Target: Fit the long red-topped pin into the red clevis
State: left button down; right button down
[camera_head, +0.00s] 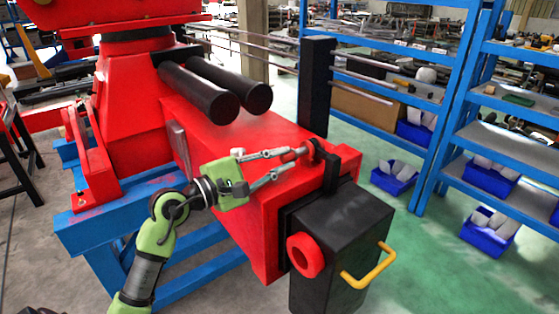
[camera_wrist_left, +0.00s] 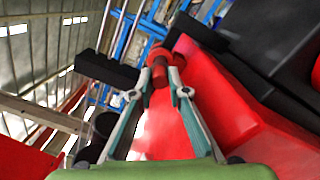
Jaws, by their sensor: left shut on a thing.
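My left gripper (camera_head: 298,159) reaches from the left over the red crane beam (camera_head: 232,135). Its fingers are closed around a small red piece, which seems to be the red-topped pin (camera_head: 314,147). In the left wrist view the red pin (camera_wrist_left: 161,62) shows at the fingertips (camera_wrist_left: 166,88), beside a black bar. The pin's lower part is hidden. In the head view the pin is close to the upright black bracket (camera_head: 331,172) at the beam's end. I cannot make out the red clevis clearly, nor whether the pin touches it. My right gripper is not in view.
A black box (camera_head: 343,237) with a red ring (camera_head: 305,255) and a yellow handle (camera_head: 369,267) hangs at the beam's end. Two black cylinders (camera_head: 215,88) lie above the beam.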

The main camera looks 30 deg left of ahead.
pick_arm(q)
jog(key=shift+x, duration=1.75)
jog(key=c, duration=1.9)
grip_release()
jog(key=shift+s+f, duration=0.1)
jog(key=shift+s+a, duration=0.15)
jog(key=shift+s, duration=0.15)
jog(key=shift+b+v, duration=1.15)
jog(key=shift+v, duration=0.95)
